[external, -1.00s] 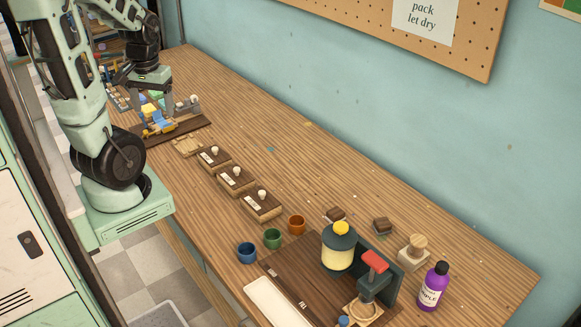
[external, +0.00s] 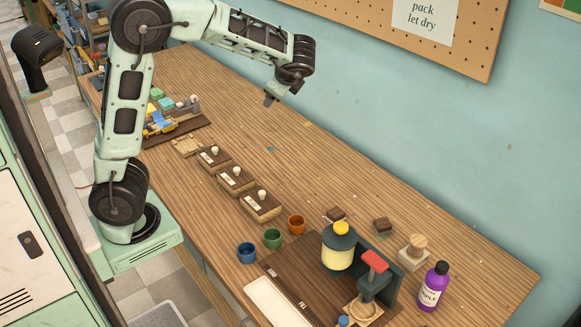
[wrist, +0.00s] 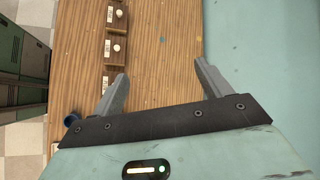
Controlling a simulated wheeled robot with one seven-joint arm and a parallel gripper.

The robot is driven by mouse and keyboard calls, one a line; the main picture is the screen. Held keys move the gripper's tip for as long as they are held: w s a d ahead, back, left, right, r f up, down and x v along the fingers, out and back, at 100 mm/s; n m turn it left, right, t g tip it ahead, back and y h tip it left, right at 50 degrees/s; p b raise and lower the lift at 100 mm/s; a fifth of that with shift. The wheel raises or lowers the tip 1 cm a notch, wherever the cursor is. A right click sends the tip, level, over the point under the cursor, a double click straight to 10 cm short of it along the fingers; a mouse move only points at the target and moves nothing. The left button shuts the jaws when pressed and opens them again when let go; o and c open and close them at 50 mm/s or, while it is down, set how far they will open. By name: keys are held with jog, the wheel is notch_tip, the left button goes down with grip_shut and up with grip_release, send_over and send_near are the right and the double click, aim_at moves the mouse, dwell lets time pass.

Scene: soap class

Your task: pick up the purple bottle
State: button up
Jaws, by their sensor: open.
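The purple bottle (external: 433,287) has a dark cap and a white label. It stands upright at the near right end of the wooden table in the external view. My gripper (external: 270,100) is high over the far half of the table near the wall, well apart from the bottle. In the wrist view my gripper (wrist: 160,80) has its two fingers spread, with only bare table between them. The bottle is not in the wrist view.
Wooden boxes with white knobs (external: 236,180) line the table's front side. Blue, green and orange cups (external: 272,238) stand nearer. A yellow jar (external: 339,248), a red-topped press (external: 374,275) and a wooden stamp (external: 413,252) stand left of the bottle. The table's middle is clear.

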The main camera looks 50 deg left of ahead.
jog(key=w+d+m+t+b, duration=0.2)
jog(key=w+d+m+t, duration=0.3)
jog(key=d, duration=0.9)
jog(key=d+m+t+b, duration=0.3)
jog(key=d+m, duration=0.3)
jog(key=d, duration=0.9)
jog(key=s+d+m+t+h+b, duration=0.25)
jog(key=s+d+m, duration=0.3)
jog(key=d, duration=0.75)
jog(key=s+d+m+t+h+b, duration=0.1)
jog(key=s+d+m+t+h, duration=0.25)
jog(key=s+d, duration=0.65)
send_near(433, 281)
jog(key=shift+m+t, duration=0.3)
jog(key=shift+t, duration=0.1)
jog(key=w, duration=0.3)
jog(key=w+a+p, duration=0.1)
jog(key=w, duration=0.2)
jog(key=w+f+p, duration=0.1)
jog(key=w, duration=0.3)
jog(key=shift+w+a, duration=0.1)
jog(key=shift+a, duration=0.2)
jog(key=shift+w+a+f+p, duration=0.15)
jog(key=shift+w+p, duration=0.3)
jog(key=shift+w, duration=0.65)
jog(key=shift+w+a+r+p, duration=0.1)
jog(key=shift+w+p, duration=0.35)
jog(key=shift+w, duration=0.7)
jog(key=c, duration=1.7)
